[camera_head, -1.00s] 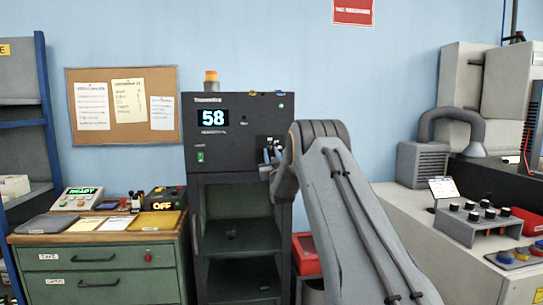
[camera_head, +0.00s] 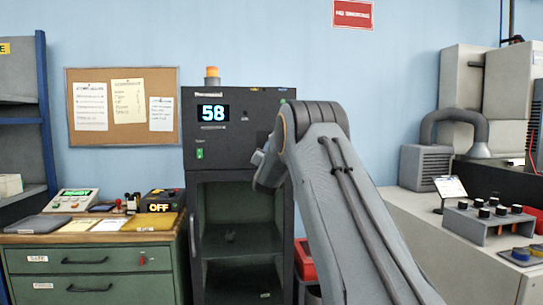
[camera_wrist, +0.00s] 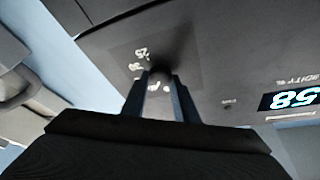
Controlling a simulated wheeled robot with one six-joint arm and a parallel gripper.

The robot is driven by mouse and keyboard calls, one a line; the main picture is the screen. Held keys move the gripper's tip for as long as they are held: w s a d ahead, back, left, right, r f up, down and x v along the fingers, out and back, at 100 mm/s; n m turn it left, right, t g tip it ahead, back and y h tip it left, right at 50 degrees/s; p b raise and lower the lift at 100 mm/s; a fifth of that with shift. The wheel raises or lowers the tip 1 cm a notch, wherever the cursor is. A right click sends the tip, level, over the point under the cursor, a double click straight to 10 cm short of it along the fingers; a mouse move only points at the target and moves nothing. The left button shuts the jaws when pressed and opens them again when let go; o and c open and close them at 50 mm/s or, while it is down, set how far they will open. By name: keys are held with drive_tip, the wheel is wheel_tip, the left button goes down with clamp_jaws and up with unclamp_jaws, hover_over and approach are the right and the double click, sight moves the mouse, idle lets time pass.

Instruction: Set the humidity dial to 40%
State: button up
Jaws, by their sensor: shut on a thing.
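The humidity cabinet (camera_head: 233,165) is a dark upright unit with a lit display (camera_head: 212,113) that reads 58. The display also shows upside down in the wrist view (camera_wrist: 292,97). The dark round dial (camera_wrist: 161,68) is on the panel in the wrist view, with white scale marks around it; one looks like 25, the others are hard to read. My gripper (camera_wrist: 160,78) is shut on the dial, one finger on each side. Its fingers partly cover the marks below. In the head view my arm hides the dial and the fingertips.
A green drawer bench (camera_head: 90,272) with small devices stands left of the cabinet. A red bin (camera_head: 304,262) is beside the cabinet's lower right. A grey bench (camera_head: 420,225) with a knob box (camera_head: 485,224) is at right. The cabinet's lower shelves are open.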

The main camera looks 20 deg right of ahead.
drive_tip(key=shift+m, duration=0.4)
drive_tip(key=o, duration=1.1)
drive_tip(key=shift+c, duration=0.2)
drive_tip(key=shift+s, duration=0.1)
drive_tip(key=b+v, duration=0.2)
drive_tip(key=v, duration=0.5)
drive_tip(key=shift+s+a, duration=0.25)
drive_tip(key=shift+a, duration=0.05)
drive_tip(key=shift+f, duration=0.1)
